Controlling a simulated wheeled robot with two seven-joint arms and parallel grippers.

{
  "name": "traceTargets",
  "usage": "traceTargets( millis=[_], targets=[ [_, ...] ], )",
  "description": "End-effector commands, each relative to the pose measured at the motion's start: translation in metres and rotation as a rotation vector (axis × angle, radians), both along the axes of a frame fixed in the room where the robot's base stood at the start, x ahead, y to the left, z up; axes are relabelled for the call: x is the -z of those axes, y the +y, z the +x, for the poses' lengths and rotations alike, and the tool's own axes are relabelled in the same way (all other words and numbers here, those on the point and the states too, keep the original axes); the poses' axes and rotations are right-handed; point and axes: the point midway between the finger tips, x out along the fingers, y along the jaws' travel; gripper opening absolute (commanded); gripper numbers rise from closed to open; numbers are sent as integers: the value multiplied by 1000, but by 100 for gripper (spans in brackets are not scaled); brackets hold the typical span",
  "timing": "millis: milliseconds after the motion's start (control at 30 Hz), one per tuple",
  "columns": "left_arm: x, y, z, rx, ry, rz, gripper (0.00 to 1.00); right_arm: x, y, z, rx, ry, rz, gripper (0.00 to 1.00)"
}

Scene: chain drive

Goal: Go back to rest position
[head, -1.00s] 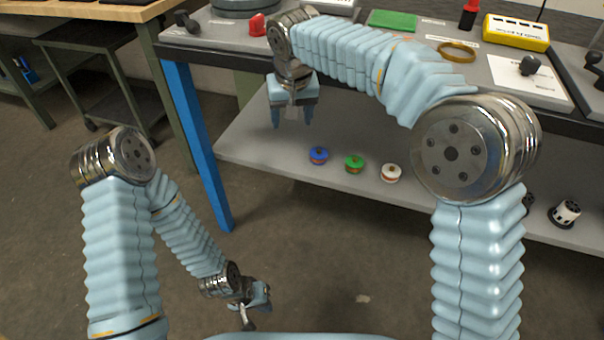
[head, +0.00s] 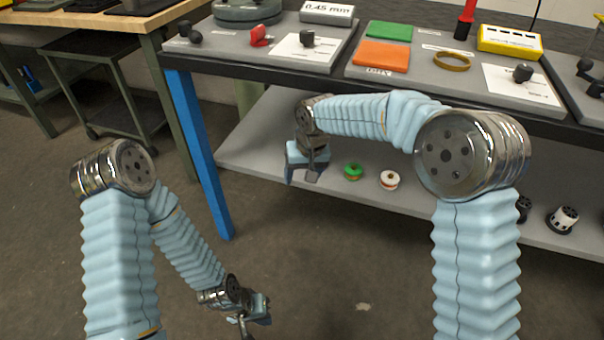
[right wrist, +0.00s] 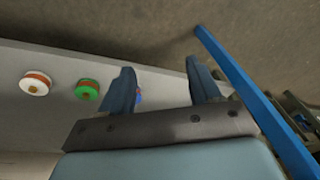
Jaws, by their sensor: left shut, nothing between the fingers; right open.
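My right gripper (head: 303,180) hangs in front of the lower shelf in the head view, below the tabletop's front edge. In the right wrist view its two fingers (right wrist: 160,90) are spread apart with nothing held. My left gripper (head: 251,322) is low over the floor at the bottom of the head view, shut and away from any object; its fingertips are hard to make out.
The lower shelf (head: 262,128) carries a green spool (head: 353,171) and a white spool (head: 389,180); a blue spool (right wrist: 138,97) shows partly behind a finger. A blue table leg (head: 200,155) stands at the left. The tabletop edge (head: 260,72) is above. Floor at left is open.

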Motion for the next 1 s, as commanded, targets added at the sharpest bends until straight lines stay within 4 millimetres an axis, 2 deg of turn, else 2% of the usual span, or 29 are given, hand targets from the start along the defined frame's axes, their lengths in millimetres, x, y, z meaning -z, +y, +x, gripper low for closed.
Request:
traceTargets(
  millis=[367,467,567,600,667,700,767,800,900,1000],
  targets=[
    [0,0,0,0,0,0,0,3,-1,-1,0,3,0,63],
    [0,0,0,0,0,0,0,28,-8,-6,3,24,17,63],
    [0,0,0,0,0,0,0,84,-24,-25,16,66,59,63],
    [0,0,0,0,0,0,0,111,-32,-38,29,86,83,63],
    [0,0,0,0,0,0,0,152,-46,-63,56,114,124,63],
    [0,0,0,0,0,0,0,178,-56,-83,80,133,150,63],
    [0,0,0,0,0,0,0,210,-70,-116,124,152,186,63],
    [0,0,0,0,0,0,0,227,-79,-139,155,163,205,63],
    [0,0,0,0,0,0,0,255,-96,-194,230,181,237,63],
    [0,0,0,0,0,0,0,267,-108,-234,288,188,247,63]
  ],
)
